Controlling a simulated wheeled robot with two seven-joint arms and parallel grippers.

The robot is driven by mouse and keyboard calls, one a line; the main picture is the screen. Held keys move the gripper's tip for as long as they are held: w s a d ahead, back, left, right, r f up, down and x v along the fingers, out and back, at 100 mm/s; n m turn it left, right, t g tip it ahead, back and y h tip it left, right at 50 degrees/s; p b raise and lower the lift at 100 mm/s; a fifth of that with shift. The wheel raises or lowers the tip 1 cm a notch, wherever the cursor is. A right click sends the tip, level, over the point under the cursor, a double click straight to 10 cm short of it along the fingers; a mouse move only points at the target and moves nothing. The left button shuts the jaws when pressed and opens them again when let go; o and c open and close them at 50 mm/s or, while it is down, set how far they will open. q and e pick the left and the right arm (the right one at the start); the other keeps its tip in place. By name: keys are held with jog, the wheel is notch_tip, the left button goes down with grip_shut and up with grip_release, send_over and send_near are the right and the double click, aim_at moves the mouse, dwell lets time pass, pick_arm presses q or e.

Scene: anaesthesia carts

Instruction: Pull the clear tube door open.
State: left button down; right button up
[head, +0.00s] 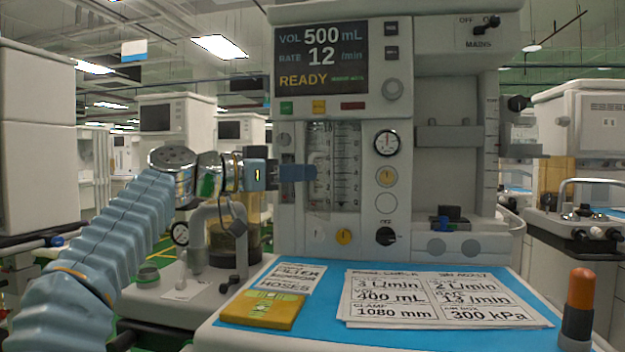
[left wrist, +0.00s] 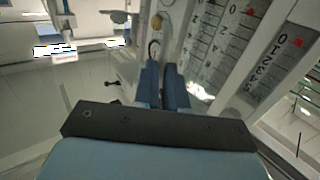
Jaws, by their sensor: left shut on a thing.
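The clear tube door (head: 336,195) is on the front of the anaesthesia machine, over the scaled flow tubes, left of the round gauges in the head view. A pale curved handle (head: 319,160) shows at its left side. My left gripper (head: 312,173) reaches in from the left, with its blue fingertips at this handle. It is shut on the handle; the fingers hide part of the grip. In the left wrist view, the blue fingers (left wrist: 162,82) are close together beside the numbered tubes (left wrist: 220,40). I cannot tell whether the door stands ajar. My right gripper is not in view.
Below lies a blue work surface (head: 262,341) with printed cards (head: 440,298), a yellow packet (head: 263,309) and an orange-topped item (head: 580,290). Other carts stand behind on both sides.

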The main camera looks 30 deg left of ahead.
pick_arm(q)
jog(key=shift+w+a+f+n+y, duration=0.1)
jog(key=shift+a+n+y, duration=0.05)
jog(key=shift+a, duration=0.5)
jog(key=shift+w+a+f+n+y, duration=0.1)
jog(key=shift+a+n+y, duration=0.05)
jog(key=shift+a, duration=0.45)
jog(key=shift+f, duration=0.15)
jog(key=c, duration=1.2)
grip_release()
jog(key=shift+w+a+f, duration=0.1)
jog(key=shift+w+f, duration=0.1)
jog(key=shift+w, duration=0.05)
jog(key=shift+r, duration=0.15)
